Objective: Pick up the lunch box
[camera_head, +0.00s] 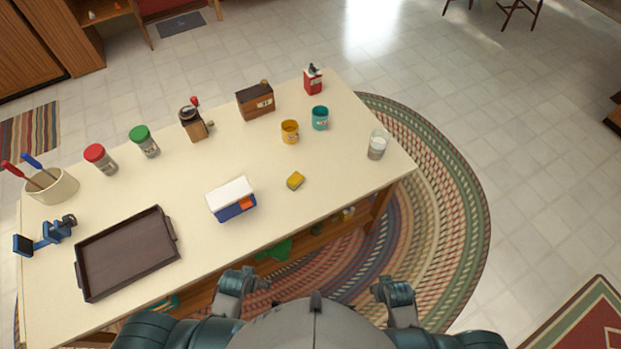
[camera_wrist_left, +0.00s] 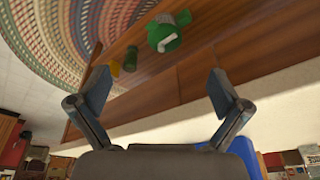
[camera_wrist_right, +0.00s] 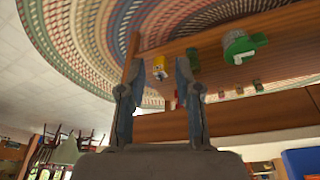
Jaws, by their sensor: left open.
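The lunch box (camera_head: 231,198) is a small blue box with a white lid and an orange patch on its side. It stands upright near the front edge of the table. A blue surface at the lower right of the left wrist view (camera_wrist_left: 242,148) may be part of it. My left gripper (camera_head: 240,284) is in front of the table edge, apart from the box; its fingers are spread and empty in the left wrist view (camera_wrist_left: 158,92). My right gripper (camera_head: 394,291) is farther right, off the table; its fingers are apart and empty in the right wrist view (camera_wrist_right: 158,75).
Jars, mugs, a grinder and a wooden box (camera_head: 256,101) stand farther back. A lower shelf (camera_head: 318,232) under the tabletop holds a green item (camera_wrist_left: 165,36).

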